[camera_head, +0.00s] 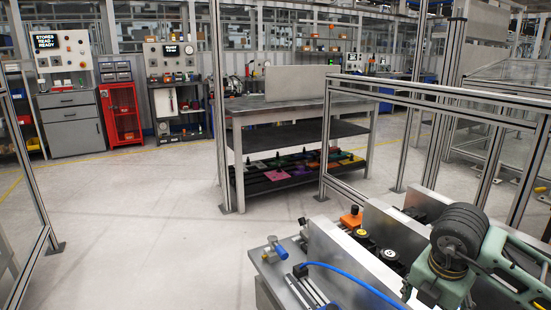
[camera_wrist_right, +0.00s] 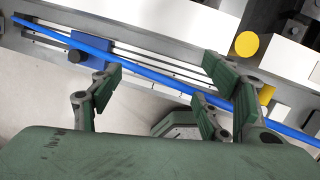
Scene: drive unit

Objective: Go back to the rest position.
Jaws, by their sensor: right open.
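My right arm comes in at the lower right of the head view, with a black ribbed joint (camera_head: 458,230) and green links above a metal workbench. In the right wrist view my right gripper (camera_wrist_right: 165,80) has its green fingers spread wide apart, with nothing held between them. A blue hose (camera_wrist_right: 150,70) runs across behind the fingers; from this view I cannot tell how far it lies from them. My left gripper is in neither view.
The near bench (camera_head: 330,240) carries upright metal plates, a blue valve (camera_head: 275,249), an orange part (camera_head: 351,218) and the hose (camera_head: 350,282). An aluminium frame post (camera_head: 327,140) stands behind it. Floor (camera_head: 160,220) is clear at left. A table (camera_head: 270,112) stands farther back.

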